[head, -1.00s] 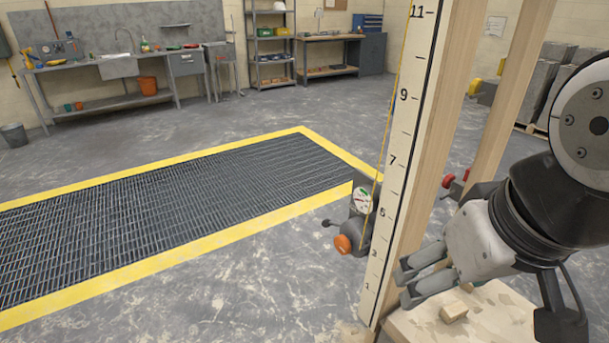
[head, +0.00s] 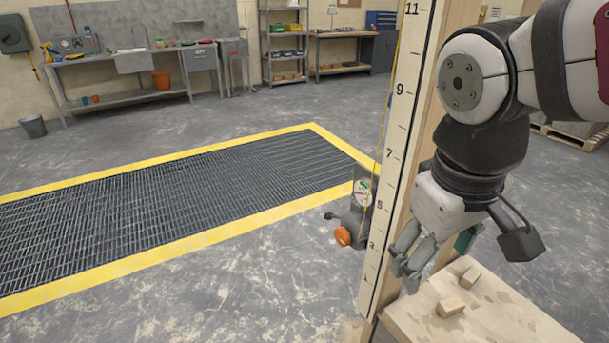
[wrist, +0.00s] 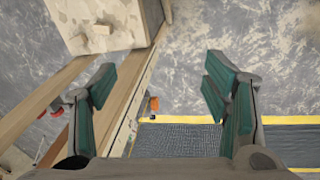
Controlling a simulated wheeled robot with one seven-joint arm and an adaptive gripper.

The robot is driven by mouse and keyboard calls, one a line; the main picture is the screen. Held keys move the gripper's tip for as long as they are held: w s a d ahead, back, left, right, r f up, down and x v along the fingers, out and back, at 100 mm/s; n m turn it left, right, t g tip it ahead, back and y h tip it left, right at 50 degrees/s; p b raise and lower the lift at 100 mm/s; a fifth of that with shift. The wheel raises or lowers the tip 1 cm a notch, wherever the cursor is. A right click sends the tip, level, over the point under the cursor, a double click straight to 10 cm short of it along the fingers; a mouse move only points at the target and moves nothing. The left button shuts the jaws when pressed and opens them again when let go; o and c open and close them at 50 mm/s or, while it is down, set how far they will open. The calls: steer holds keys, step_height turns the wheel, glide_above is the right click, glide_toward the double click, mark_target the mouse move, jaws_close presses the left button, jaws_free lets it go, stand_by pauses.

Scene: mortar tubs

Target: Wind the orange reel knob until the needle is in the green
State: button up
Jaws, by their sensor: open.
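The orange reel knob (head: 342,236) sits low on a dark reel body (head: 355,217) mounted at the left edge of the numbered post (head: 398,165). A small round gauge (head: 362,193) with a green patch is above the knob; its needle is too small to read. A yellow line runs up the post from the reel. My gripper (head: 407,268) is open and empty, to the right of the knob and a little lower in the head view, apart from it. In the wrist view the knob (wrist: 154,103) shows small between the two spread fingers of my gripper (wrist: 160,85).
A wooden board (head: 490,315) with loose wood blocks (head: 450,306) lies below my gripper. A floor grating with a yellow border (head: 230,218) is left of the post. Open concrete floor lies in front of the grating. A bench and shelves stand at the back wall.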

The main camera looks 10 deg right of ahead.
steer(key=w+f+n+g+h+b, duration=0.3)
steer(key=w+f+n+h+b, duration=0.1)
steer(key=w+f, duration=0.5)
steer(key=n+t+h+b, duration=0.8)
steer(key=n+h+b, duration=0.25)
steer(key=n, duration=0.35)
glide_toward(339, 237)
steer(key=shift+h, duration=0.25)
steer(key=b+x, duration=0.1)
steer(key=x, duration=0.9)
steer(key=shift+w+d+f, duration=0.15)
steer(key=shift+d, duration=0.15)
steer(key=shift+c, duration=0.5)
steer(key=c, duration=1.1)
